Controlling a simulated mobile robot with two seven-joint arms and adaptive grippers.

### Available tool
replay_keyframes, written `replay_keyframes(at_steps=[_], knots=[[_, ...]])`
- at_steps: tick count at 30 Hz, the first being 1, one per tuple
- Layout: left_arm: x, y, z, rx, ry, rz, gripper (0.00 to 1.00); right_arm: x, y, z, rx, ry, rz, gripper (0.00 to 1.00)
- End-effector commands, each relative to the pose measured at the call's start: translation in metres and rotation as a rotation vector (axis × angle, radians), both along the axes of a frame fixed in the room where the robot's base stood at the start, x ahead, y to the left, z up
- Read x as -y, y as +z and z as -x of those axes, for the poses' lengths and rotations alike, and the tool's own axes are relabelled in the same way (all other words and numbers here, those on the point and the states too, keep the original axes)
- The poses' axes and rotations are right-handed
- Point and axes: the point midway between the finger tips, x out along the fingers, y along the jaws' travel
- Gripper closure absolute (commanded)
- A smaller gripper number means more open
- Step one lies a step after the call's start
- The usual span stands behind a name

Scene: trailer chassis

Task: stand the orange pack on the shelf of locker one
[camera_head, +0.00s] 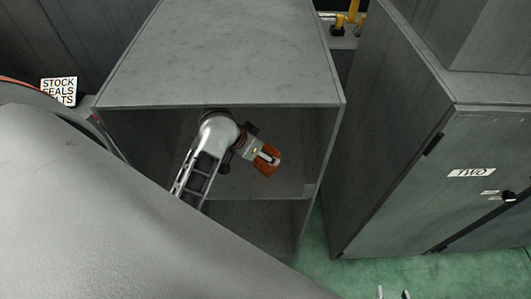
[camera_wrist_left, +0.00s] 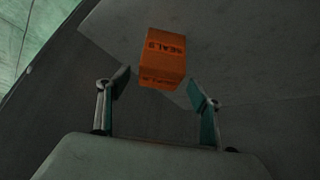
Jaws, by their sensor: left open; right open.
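The orange pack (camera_head: 267,169) is inside the open grey locker (camera_head: 215,60), over the pale shelf (camera_head: 290,188). The locker's number does not show. In the left wrist view the pack (camera_wrist_left: 163,50) bears the word SEALS and appears to stand on the shelf, though its lower edge is hard to judge. My left gripper (camera_head: 259,153) reaches into the locker at the pack. Its fingers (camera_wrist_left: 160,80) are open, one to each side of the pack's near end, with gaps showing. My right gripper (camera_head: 393,293) is open and empty at the bottom edge of the head view.
A closed grey locker marked TWO (camera_head: 400,160) stands to the right, with green floor (camera_head: 350,276) in front. The locker's side walls and top closely surround my left arm.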

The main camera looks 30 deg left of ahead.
Motion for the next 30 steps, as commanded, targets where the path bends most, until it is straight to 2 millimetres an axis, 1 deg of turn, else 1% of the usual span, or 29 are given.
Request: replay_keyframes(at_steps=[1,4,9,13,30], knots=[[-0.002,0.008,0.004,0.003,0.001,-0.001,0.35,0.000,0.000,0.000,0.000,-0.001,-0.002,0.60],[-0.004,0.020,0.011,0.004,0.002,-0.002,0.35,-0.001,0.000,0.000,0.001,-0.002,-0.002,0.60],[-0.005,0.032,0.019,0.001,0.001,0.000,0.35,-0.001,0.000,0.000,0.001,-0.002,-0.002,0.60],[-0.005,0.034,0.021,0.001,0.001,0.000,0.35,-0.001,0.000,0.000,0.001,-0.002,-0.002,0.60],[-0.005,0.034,0.021,0.000,0.001,0.000,0.35,0.003,0.000,-0.001,0.003,0.007,0.008,0.60]])
